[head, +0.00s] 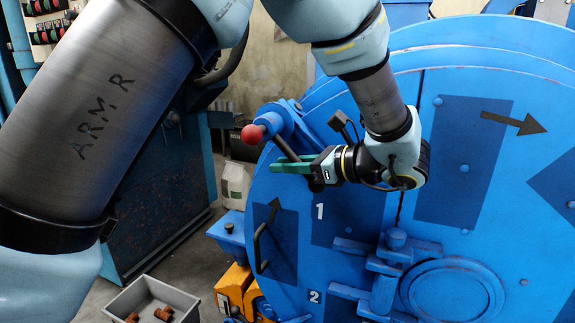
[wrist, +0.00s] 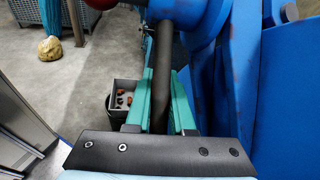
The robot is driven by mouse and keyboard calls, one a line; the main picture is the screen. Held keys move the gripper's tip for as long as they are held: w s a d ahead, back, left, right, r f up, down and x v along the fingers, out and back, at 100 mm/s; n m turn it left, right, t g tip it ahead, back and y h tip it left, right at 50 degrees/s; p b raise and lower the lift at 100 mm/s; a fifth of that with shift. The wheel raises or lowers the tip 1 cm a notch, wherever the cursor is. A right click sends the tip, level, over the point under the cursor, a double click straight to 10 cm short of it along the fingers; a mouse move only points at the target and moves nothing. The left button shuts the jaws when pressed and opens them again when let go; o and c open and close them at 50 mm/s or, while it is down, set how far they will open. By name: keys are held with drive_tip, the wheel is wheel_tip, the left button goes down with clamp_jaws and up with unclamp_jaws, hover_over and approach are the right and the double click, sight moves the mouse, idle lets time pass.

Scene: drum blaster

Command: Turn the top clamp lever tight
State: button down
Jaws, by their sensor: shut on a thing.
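The top clamp lever is a dark rod (head: 284,147) with a red ball (head: 252,134) on its end. It sits at the upper left rim of the big blue drum door (head: 345,215), above the painted number 1. My gripper (head: 288,164) has green fingers and reaches in from the right, shut on the rod below the ball. In the wrist view the rod (wrist: 163,50) runs down between the two green fingers (wrist: 161,98). The red ball (wrist: 101,3) is cut off by the top edge there. The fingers partly hide the rod.
A blue clamp bracket (head: 284,118) holds the lever's pivot. A black handle (head: 262,240) juts from the door below. A grey bin (head: 150,300) with brown pieces stands on the floor at lower left. Blue hinge parts (head: 390,262) stick out below my wrist.

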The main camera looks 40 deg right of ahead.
drive_tip(key=shift+w+a+f, duration=0.1)
drive_tip(key=shift+a, duration=0.15)
drive_tip(key=c, duration=0.8)
unclamp_jaws()
drive_tip(key=shift+d, duration=0.1)
drive_tip(key=b+v, duration=0.2)
drive_tip(key=v, duration=0.8)
drive_tip(key=shift+s+d, duration=0.15)
drive_tip(key=shift+s, duration=0.2)
